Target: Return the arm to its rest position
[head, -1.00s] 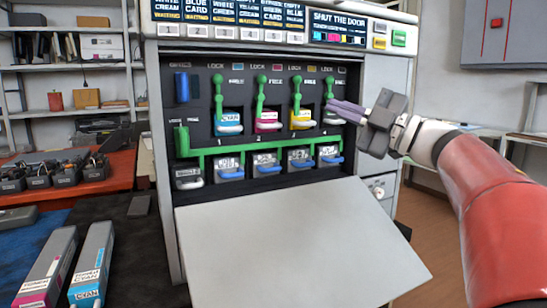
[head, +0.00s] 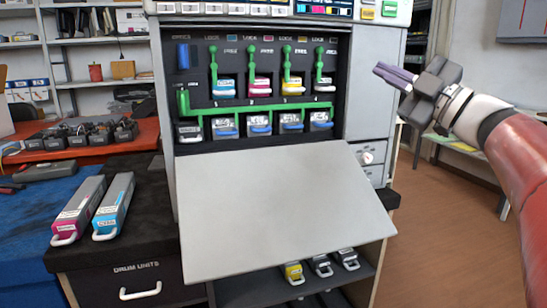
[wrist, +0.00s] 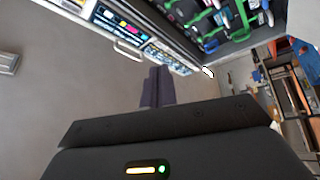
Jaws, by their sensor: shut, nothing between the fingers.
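My gripper (head: 393,77) is at the upper right in the head view, raised to the right of the printer's open bay. Its purple-grey fingers are together and hold nothing. The fingers also show in the wrist view (wrist: 157,88), pointing away from the camera with nothing at their tips. The printer (head: 372,110) stands to the left of the gripper, apart from it. Its grey front door (head: 275,205) hangs open and down. Inside the bay are several toner cartridges with green levers above them and a green bar (head: 255,110) below.
A magenta cartridge (head: 78,208) and a cyan cartridge (head: 114,205) lie on the dark cabinet top at left. Yellow and dark units (head: 293,273) sit on a shelf below the door. A red-topped bench (head: 147,136) stands behind at left. Floor (head: 440,220) at right is clear.

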